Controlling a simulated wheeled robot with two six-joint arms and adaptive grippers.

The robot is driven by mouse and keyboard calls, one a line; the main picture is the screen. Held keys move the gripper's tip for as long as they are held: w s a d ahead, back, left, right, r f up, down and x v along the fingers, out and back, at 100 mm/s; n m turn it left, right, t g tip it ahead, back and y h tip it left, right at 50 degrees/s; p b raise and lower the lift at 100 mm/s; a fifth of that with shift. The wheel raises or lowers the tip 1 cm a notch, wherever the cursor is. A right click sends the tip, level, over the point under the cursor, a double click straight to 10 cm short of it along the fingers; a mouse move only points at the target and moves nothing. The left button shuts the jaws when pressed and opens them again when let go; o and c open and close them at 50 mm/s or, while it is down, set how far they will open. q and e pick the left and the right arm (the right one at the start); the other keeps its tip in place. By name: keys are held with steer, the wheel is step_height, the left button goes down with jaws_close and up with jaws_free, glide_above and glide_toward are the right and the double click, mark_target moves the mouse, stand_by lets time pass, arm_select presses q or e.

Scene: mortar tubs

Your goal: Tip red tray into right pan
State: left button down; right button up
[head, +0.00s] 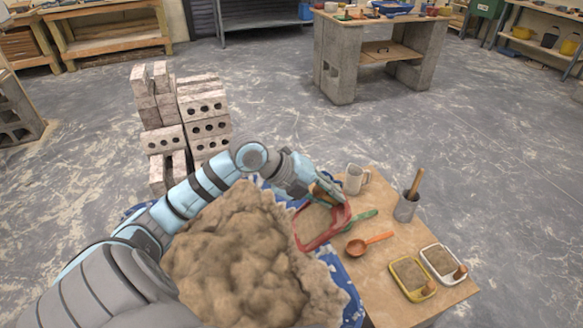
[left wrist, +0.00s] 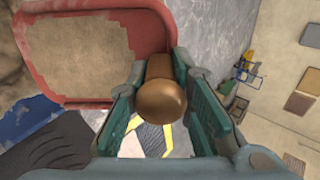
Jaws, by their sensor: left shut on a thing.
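The red tray (head: 346,217) holds a layer of sand and is off the ground between the sand heap and the table, looking tilted in the head view. My left gripper (head: 322,190) is shut on its wooden handle; in the left wrist view the round handle end (left wrist: 163,101) sits between the fingers, with the red tray (left wrist: 110,78) beyond. A yellow pan (head: 416,298) and, to its right, a white pan (head: 457,283) stand on the table at the lower right. Each has brownish contents and a short wooden handle. My right gripper is not in view.
The tan table (head: 385,247) also bears a grey mug (head: 356,179), a grey cup with a wooden stick (head: 405,208), an orange spoon (head: 369,243) and a green tool (head: 362,215). A large sand heap (head: 240,255) on blue sheeting lies left. Stacked blocks (head: 203,117) stand behind.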

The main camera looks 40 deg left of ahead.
arm_select(q)
steer(key=n+y+p, duration=0.2)
steer(key=p, duration=0.3)
glide_above(308, 212)
steer(key=shift+g, duration=0.3)
steer(key=f, duration=0.4)
steer(key=shift+w+d, duration=0.2)
steer(key=shift+d, duration=0.1)
steer(key=f, duration=0.1)
steer(key=s+f+p, duration=0.1)
steer(key=a+f+p, duration=0.1)
steer(key=shift+s+f+g, duration=0.2)
steer(key=shift+s+g, duration=0.05)
steer(key=shift+g, duration=0.15)
steer(key=s+d+f+g+y+p, duration=0.1)
steer(key=s+f+g+y+p, duration=0.2)
steer(key=s+f+g, duration=0.2)
step_height(308, 212, down, 3)
steer(key=shift+s+r+g+y+p, duration=0.1)
steer(key=shift+s+g+y+p, duration=0.2)
steer(key=shift+g, duration=0.4)
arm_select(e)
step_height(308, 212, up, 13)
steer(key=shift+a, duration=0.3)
arm_select(q)
steer(key=shift+d, duration=0.1)
